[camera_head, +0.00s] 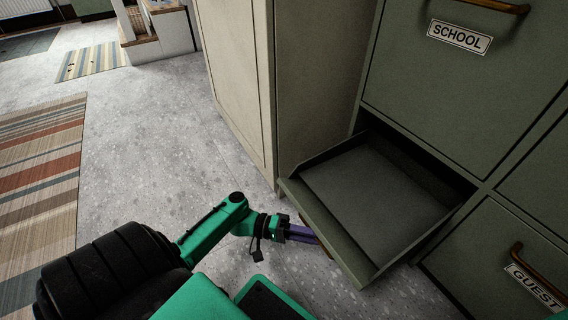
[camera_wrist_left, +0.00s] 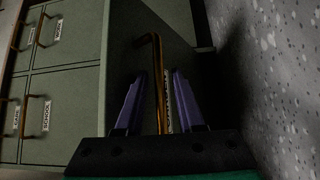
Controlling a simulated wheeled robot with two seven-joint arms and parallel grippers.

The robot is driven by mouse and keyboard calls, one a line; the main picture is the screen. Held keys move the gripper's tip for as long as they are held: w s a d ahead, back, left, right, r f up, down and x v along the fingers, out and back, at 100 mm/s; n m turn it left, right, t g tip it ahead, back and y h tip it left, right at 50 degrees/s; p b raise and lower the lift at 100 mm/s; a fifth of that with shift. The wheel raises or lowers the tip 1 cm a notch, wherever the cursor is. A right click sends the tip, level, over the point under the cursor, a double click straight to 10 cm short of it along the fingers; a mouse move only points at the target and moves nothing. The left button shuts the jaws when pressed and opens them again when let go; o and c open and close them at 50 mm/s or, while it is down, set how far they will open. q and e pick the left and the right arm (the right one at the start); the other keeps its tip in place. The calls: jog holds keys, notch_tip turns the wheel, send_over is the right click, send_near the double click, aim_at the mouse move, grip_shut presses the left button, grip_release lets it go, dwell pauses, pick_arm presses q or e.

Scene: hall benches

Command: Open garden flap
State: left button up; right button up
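The flap (camera_head: 341,240) at the lower left of the green cabinet stands out from the cabinet front, and its dark inside shows in the head view. Its outer face (camera_wrist_left: 125,45) carries a brass handle (camera_wrist_left: 158,62) and a label (camera_wrist_left: 169,102) too dark and hidden to read. My left gripper (camera_head: 316,237) is at the outer face of the flap. In the left wrist view, its two purple fingers (camera_wrist_left: 156,78) stand apart, one on each side of the handle, with gaps showing. My right gripper is not in view.
A SCHOOL front (camera_head: 460,37) is above the flap and a GUEST front (camera_head: 535,285) at its lower right; both are shut. A beige cabinet (camera_head: 236,75) adjoins at left. Speckled floor (camera_head: 150,140) is clear there, with a striped rug (camera_head: 40,180) farther left.

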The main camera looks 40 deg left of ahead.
pick_arm(q)
jog(key=p+v, duration=0.2)
jog(key=v, duration=1.2)
jog(key=shift+a, duration=0.2)
jog(key=shift+s, duration=0.1)
